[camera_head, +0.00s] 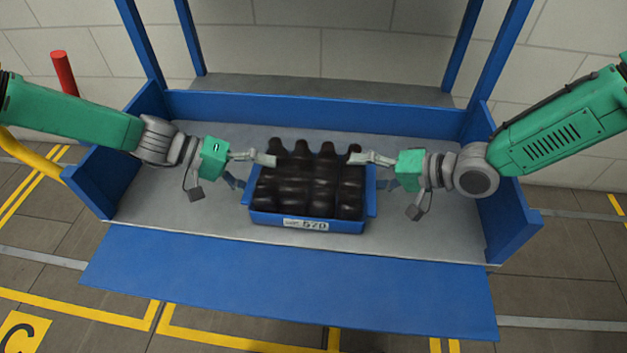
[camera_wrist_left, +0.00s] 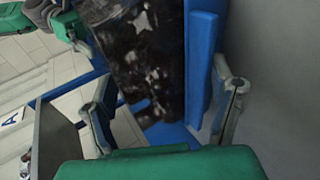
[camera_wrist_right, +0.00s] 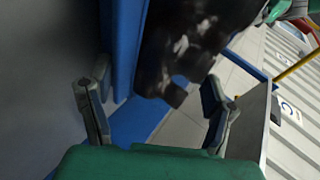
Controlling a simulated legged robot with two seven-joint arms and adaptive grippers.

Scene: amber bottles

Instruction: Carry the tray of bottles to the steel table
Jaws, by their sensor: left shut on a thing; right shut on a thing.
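The blue tray (camera_head: 262,219) holds several dark amber bottles (camera_head: 308,188) packed close together, with a white label on its front wall. It appears level over the grey deck; whether it touches the deck is unclear. My left gripper (camera_head: 252,171) is shut on the tray's left side, and my right gripper (camera_head: 373,171) on its right side. The tray's blue wall also shows between the fingers in the left wrist view (camera_wrist_left: 200,70) and in the right wrist view (camera_wrist_right: 124,50). The exact finger contacts are partly hidden. I cannot identify a separate steel table.
The grey deck (camera_head: 420,220) belongs to a blue-framed station with side walls (camera_head: 508,190), a low back wall (camera_head: 310,108) and uprights. A blue panel (camera_head: 290,290) slopes at its front. A red-topped post (camera_head: 63,72) stands at left. Yellow lines mark the floor.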

